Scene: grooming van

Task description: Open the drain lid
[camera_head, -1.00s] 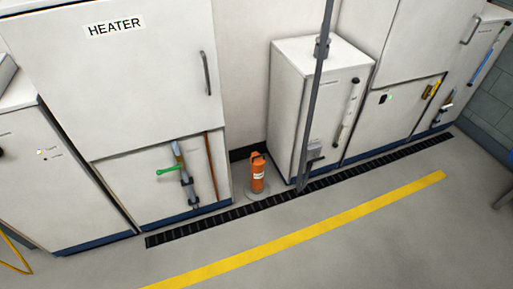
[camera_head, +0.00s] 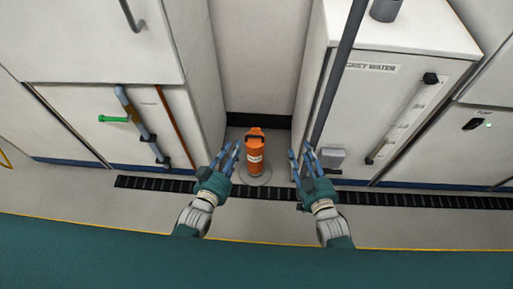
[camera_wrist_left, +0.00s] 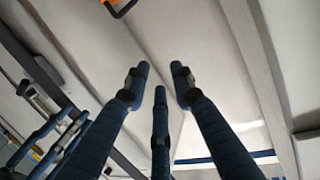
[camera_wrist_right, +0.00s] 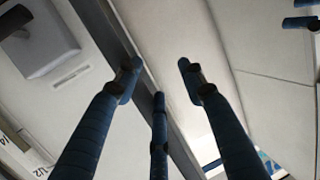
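A flat round grey disc (camera_head: 264,179), which may be the drain lid, lies on the floor in the gap between two white cabinets. My left gripper (camera_head: 230,152) is open and empty, just left of the canister. The canister's edge shows at the top of the left wrist view (camera_wrist_left: 122,6). My right gripper (camera_head: 301,152) is open and empty, right of the canister, by the grey post. Neither gripper visibly touches the canister.
A dark slotted floor grate (camera_head: 150,184) runs along the cabinet fronts. The grey post (camera_head: 338,75) rises before the GREY WATER cabinet (camera_head: 415,38), close to my right gripper. A small grey box (camera_head: 333,158) sits low there. A green-handled pipe (camera_head: 135,115) is at left.

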